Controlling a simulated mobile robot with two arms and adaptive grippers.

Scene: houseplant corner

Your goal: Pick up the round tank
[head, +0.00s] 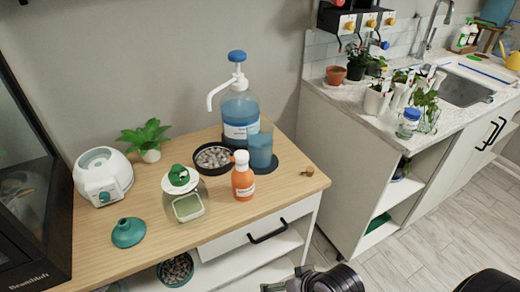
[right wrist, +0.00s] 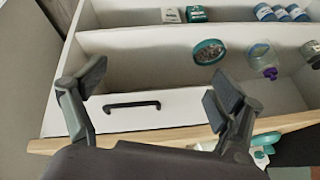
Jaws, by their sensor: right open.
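The likeliest round tank is a clear, greenish rounded vessel (head: 187,207) with a white collar and green cap. It stands on the wooden tabletop (head: 110,268) near the front edge, left of the orange bottle (head: 242,180). A white rounded appliance (head: 103,182) with a hollow top sits at the left. My right gripper is open and empty in the right wrist view (right wrist: 160,88), its fingers spread before the cabinet's drawer front. In the head view, part of it shows at the bottom edge, apart from the vessel. My left gripper is not in view.
A black sieve-like pan (head: 227,160) of pebbles, a blue pump bottle (head: 240,108) and a blue translucent cylinder (head: 260,151) stand behind the vessel. A teal funnel (head: 128,232) lies to its left. The drawer handle (right wrist: 132,105) protrudes below the tabletop. The table's front left is mostly clear.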

